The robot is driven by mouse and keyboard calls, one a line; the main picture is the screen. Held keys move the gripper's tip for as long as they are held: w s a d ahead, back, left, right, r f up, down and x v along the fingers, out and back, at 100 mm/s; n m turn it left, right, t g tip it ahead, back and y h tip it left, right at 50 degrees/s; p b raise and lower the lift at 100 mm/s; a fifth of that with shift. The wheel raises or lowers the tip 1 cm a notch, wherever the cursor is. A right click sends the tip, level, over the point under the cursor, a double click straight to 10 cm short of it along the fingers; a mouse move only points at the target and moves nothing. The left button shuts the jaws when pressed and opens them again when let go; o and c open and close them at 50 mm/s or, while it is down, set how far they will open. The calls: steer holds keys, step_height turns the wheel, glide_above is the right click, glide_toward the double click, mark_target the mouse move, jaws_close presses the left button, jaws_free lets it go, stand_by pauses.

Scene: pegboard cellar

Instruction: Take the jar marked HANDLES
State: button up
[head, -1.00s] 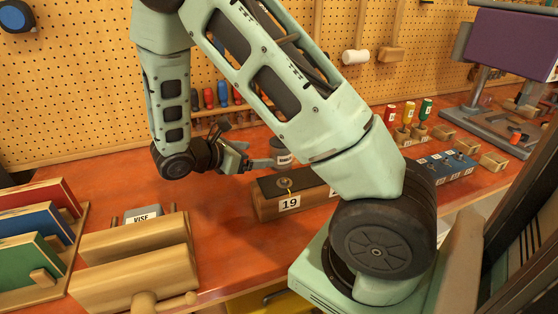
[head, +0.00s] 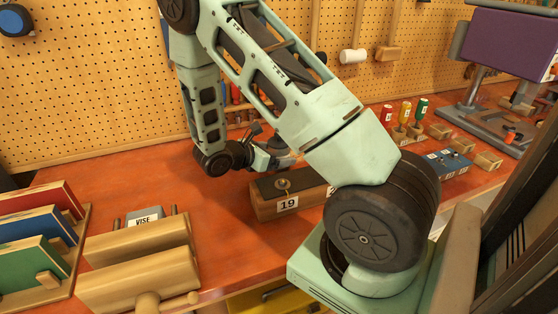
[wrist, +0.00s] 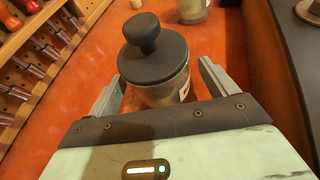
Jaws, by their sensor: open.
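A glass jar (wrist: 155,55) with a dark lid and round knob stands upright on the orange bench in the wrist view. My gripper (wrist: 160,88) is open, with one finger on each side of the jar; I cannot tell whether either touches it. Only an edge of a label shows at the jar's right side, and its writing cannot be read. In the head view my gripper (head: 284,160) is low over the bench behind the block marked 19, and my arm hides the jar there.
A second jar (wrist: 192,8) stands beyond the first. A tool rack (wrist: 40,50) is at the left of the wrist view. The wooden block marked 19 (head: 262,210) lies in front of my gripper. A wooden vise (head: 140,270) is at front left. The bench between vise and pegboard is clear.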

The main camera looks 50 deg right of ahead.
jaws_close()
steer(key=shift+r, duration=0.15)
step_height(320, 180, up, 10)
steer(key=shift+f+b, duration=0.1)
steer(key=shift+b, duration=0.35)
steer(key=c, duration=0.7)
jaws_free()
steer(key=c, duration=0.9)
